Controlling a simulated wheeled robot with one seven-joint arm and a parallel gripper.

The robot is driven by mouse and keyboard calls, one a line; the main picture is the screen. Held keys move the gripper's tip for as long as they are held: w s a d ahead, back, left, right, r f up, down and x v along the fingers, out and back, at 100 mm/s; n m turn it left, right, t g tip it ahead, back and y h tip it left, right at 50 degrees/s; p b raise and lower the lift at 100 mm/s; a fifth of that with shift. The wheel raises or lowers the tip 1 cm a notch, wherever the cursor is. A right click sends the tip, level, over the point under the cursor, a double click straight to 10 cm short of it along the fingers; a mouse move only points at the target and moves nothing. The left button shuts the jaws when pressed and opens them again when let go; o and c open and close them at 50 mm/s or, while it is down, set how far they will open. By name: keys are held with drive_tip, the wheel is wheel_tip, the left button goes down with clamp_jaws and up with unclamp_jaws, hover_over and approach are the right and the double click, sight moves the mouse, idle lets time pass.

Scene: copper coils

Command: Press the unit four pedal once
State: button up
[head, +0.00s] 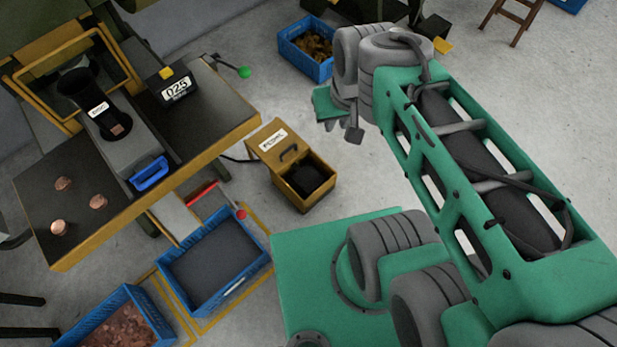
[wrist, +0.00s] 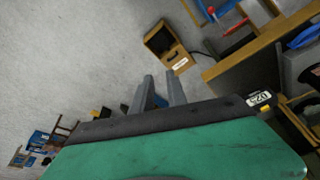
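A yellow-brown wooden pedal box (head: 264,149) with a white label and a handle stands on the floor right of the press table. Its front is open at the top and a black pedal (head: 307,180) sits inside. The box also shows in the wrist view (wrist: 181,60), with the dark pedal (wrist: 158,42) in it. My gripper (head: 342,130) is up and to the right of the box in the head view. In the wrist view my gripper's (wrist: 159,76) two grey fingers are apart with nothing between them, pointing toward the floor near the box, not touching it.
The press table (head: 190,165) carries a counter (head: 177,88) reading 025 and copper pieces (head: 98,202). A blue crate (head: 213,262) and a red lever (head: 203,193) are beside it. Another blue crate (head: 306,48) stands behind. Floor around the box's right side is clear.

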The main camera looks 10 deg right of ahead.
clamp_jaws()
idle(1.3)
